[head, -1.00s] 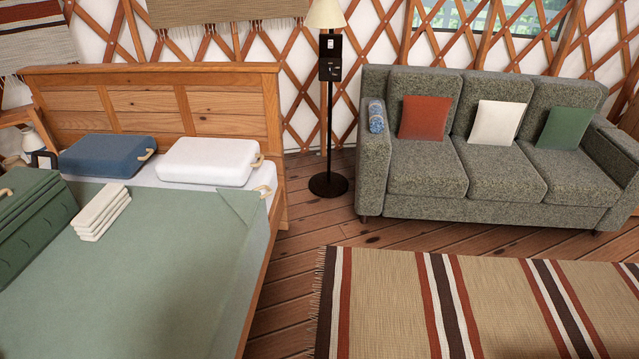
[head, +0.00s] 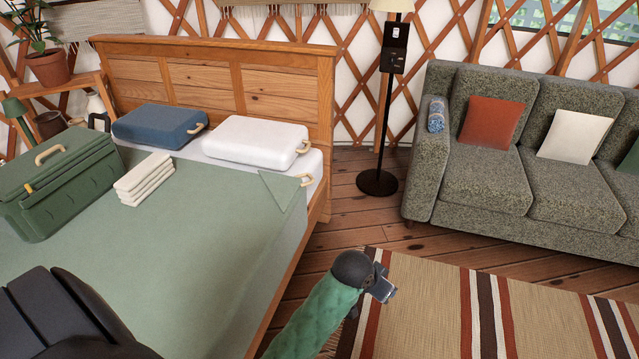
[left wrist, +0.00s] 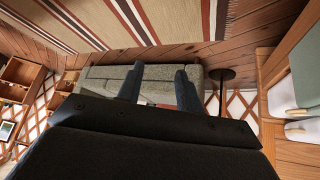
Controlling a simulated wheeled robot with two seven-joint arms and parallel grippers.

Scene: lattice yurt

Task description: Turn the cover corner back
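The green cover (head: 215,235) lies over the bed. Its corner (head: 283,187), near the white pillow, shows as a triangle set off by a slanting line, with a beige loop (head: 306,180) at its tip. The corner lies flat on the bed. My left gripper (head: 384,285), at the end of a green-sleeved arm, is over the floor and rug edge, right of the bed and well apart from the corner. In the left wrist view its two dark fingers (left wrist: 158,88) stand apart with nothing between them. My right gripper is not in view.
A white pillow (head: 255,142), a blue one (head: 158,126), folded cloths (head: 145,179) and a green box (head: 62,185) are on the bed. A wooden rail edges the bed. A lamp stand (head: 377,183) and grey sofa (head: 520,170) stand beyond. The floor between is clear.

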